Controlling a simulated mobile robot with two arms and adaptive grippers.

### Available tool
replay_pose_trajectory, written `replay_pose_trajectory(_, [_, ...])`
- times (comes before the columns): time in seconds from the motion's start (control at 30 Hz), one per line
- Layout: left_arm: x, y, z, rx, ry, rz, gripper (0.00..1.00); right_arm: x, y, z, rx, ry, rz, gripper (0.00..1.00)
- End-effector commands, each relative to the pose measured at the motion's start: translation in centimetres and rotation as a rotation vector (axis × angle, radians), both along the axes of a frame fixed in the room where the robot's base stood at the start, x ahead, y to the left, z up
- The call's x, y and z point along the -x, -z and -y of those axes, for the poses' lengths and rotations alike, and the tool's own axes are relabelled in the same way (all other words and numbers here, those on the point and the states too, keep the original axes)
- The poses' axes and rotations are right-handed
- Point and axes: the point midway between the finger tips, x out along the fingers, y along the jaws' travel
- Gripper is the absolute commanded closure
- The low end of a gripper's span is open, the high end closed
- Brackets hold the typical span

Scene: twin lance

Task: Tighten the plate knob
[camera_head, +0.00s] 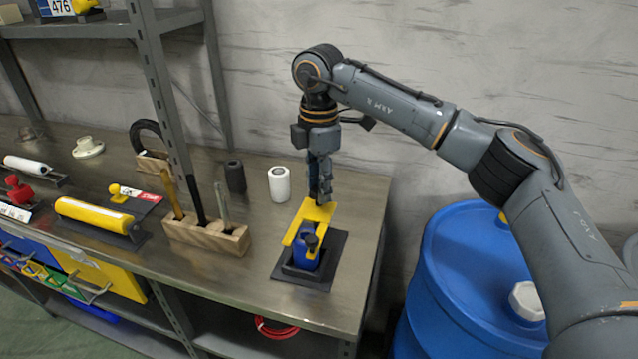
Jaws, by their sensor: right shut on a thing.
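A yellow plate (303,216) with a forked near end lies over a blue block (300,262), which sits in a black square base (322,273) near the table's right end. A small dark knob (311,243) stands at the plate's near end, above the blue block. My right gripper (323,196) points down at the far end of the plate, behind the knob and apart from it. It is shut, apparently on the yellow plate; its fingertips are small and the exact contact is hard to see. My left gripper is not in view.
A wooden block (205,238) with upright tools stands to the left. A white roll (279,184) and a dark cylinder (235,177) stand behind. A grey shelf post (158,95) rises at the left. A blue barrel (455,275) stands right of the table.

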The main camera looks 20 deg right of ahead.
Motion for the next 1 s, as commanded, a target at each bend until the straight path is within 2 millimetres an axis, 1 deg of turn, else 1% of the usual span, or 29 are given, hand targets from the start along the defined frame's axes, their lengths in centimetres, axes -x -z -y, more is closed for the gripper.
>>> replay_pose_trajectory(0.23, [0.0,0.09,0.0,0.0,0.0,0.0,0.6,-0.06,-0.12,0.02,0.0,0.044,0.003,0.94])
replay_pose_trajectory(0.6, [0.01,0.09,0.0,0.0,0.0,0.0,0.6,-0.07,-0.14,0.02,0.0,0.047,0.004,0.94])
replay_pose_trajectory(0.63, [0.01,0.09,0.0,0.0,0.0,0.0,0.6,-0.07,-0.14,0.03,0.0,0.047,0.004,0.61])
replay_pose_trajectory(0.73, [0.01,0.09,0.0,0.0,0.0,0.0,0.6,-0.07,-0.13,0.02,0.0,0.047,0.003,0.4])
replay_pose_trajectory(1.0, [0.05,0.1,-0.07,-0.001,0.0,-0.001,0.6,-0.03,-0.06,0.03,0.0,0.046,0.001,0.4])
